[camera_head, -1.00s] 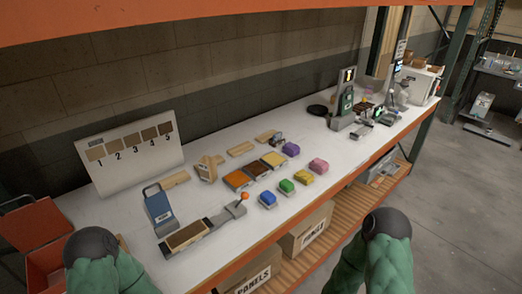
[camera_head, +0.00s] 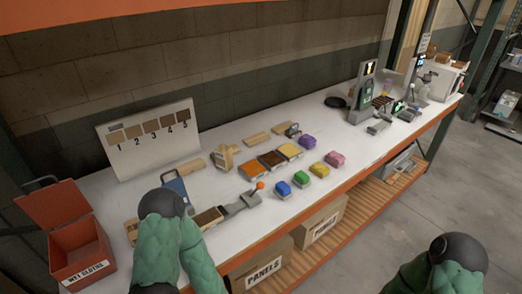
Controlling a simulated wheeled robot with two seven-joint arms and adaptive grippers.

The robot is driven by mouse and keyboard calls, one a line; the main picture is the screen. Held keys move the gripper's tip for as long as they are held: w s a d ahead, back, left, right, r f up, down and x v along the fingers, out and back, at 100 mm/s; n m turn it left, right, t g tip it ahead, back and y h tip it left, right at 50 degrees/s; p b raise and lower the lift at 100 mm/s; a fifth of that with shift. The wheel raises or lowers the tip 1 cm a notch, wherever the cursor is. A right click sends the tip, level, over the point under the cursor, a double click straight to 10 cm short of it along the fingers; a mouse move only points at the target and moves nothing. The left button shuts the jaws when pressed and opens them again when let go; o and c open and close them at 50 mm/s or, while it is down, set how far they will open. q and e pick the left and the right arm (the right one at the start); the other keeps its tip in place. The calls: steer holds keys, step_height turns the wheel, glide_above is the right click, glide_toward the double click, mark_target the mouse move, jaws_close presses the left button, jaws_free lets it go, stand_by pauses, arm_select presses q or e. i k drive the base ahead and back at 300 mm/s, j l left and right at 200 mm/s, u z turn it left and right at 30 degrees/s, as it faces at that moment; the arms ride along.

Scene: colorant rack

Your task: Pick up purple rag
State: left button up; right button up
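The purple rag (camera_head: 308,142) is a small folded block on the white bench top. It lies at the back right of a group of coloured rags and trays, right of the yellow tray (camera_head: 290,151). Other rags lie in a row in front: blue (camera_head: 283,188), green (camera_head: 301,179), yellow (camera_head: 320,169) and pink (camera_head: 335,158). My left arm comes in at the lower left, over the near bench edge, well left of the purple rag. My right arm is at the lower right, over the floor. Neither gripper's fingers show.
A red open bin (camera_head: 82,255) labelled for wet cloths stands at the left. A lever tool with an orange knob (camera_head: 260,186) lies on the bench. A numbered sample board (camera_head: 150,138) stands behind. Boxes (camera_head: 262,266) sit on the lower shelf.

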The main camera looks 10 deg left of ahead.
mark_target(308, 141)
steer(key=u, duration=1.3)
steer(key=z, duration=1.3)
steer(key=u, duration=0.55)
steer(key=l+u, duration=0.4)
steer(key=i+l+u, duration=0.1)
steer(key=l+u, duration=0.15)
steer(key=u, duration=0.15)
steer(key=l+u, duration=0.3)
steer(key=u, duration=0.15)
steer(key=k+l+u, duration=0.15)
steer(key=l+u, duration=0.25)
steer(key=k+l+u, duration=0.1)
steer(key=u, duration=0.3)
steer(key=l, duration=0.1)
